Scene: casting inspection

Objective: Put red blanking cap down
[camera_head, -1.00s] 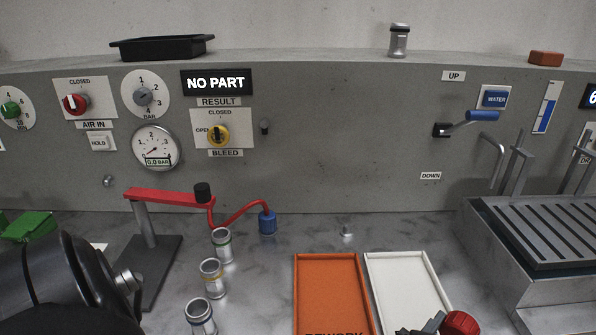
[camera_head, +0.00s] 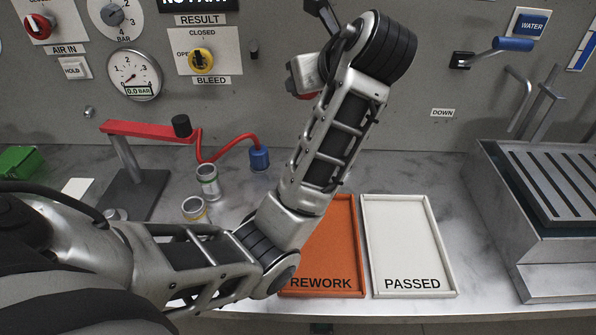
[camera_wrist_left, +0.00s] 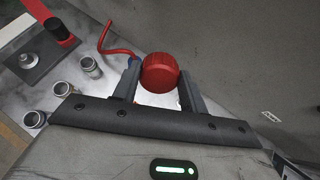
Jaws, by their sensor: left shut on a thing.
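The red blanking cap (camera_wrist_left: 160,73) sits between the two grey fingers of my left gripper (camera_wrist_left: 158,88) in the wrist view, and the gripper is shut on it. In the head view my left arm reaches in from the left and bends up over the orange REWORK tray (camera_head: 345,250). There the cap (camera_head: 303,78) shows as a small red piece beside the wrist, in front of the grey panel and well above the bench. The fingers are mostly hidden behind the wrist. My right gripper is not in view.
The white PASSED tray (camera_head: 405,240) is empty, right of the REWORK tray. Metal cylinders (camera_head: 208,183) and a red-armed stand (camera_head: 140,175) with a blue connector (camera_head: 259,158) stand left. A slatted metal basin (camera_head: 560,185) is at right. Bare bench lies between basin and PASSED tray.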

